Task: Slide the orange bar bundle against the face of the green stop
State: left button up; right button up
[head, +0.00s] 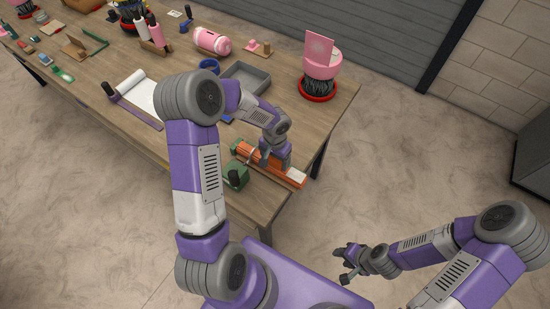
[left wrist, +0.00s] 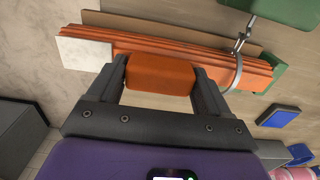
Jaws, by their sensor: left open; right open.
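The orange bar bundle (head: 270,164) lies on the wooden table near its front right corner. In the left wrist view the bundle (left wrist: 180,50) has a pale end at left and a grey band near its right end. A green block (left wrist: 285,72), apparently the stop, stands at that right end; any gap is unclear. It shows partly in the head view (head: 237,146). My left gripper (left wrist: 160,85) is open, its fingers on either side of an orange block (left wrist: 160,73) by the bundle. Contact is unclear. My right gripper (head: 350,264) is open and empty, off the table.
A green clamp base (head: 236,175) with a black knob stands in front of the bundle; its metal arm (left wrist: 244,35) reaches toward the band. A grey tray (head: 247,77) and a pink pot (head: 321,67) on a red saucer stand behind.

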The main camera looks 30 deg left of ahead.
pick_arm(q)
jog(key=o, duration=1.6)
notch_tip(320, 180, up, 8)
jog(key=shift+f, duration=0.15)
jog(key=shift+d, duration=0.1)
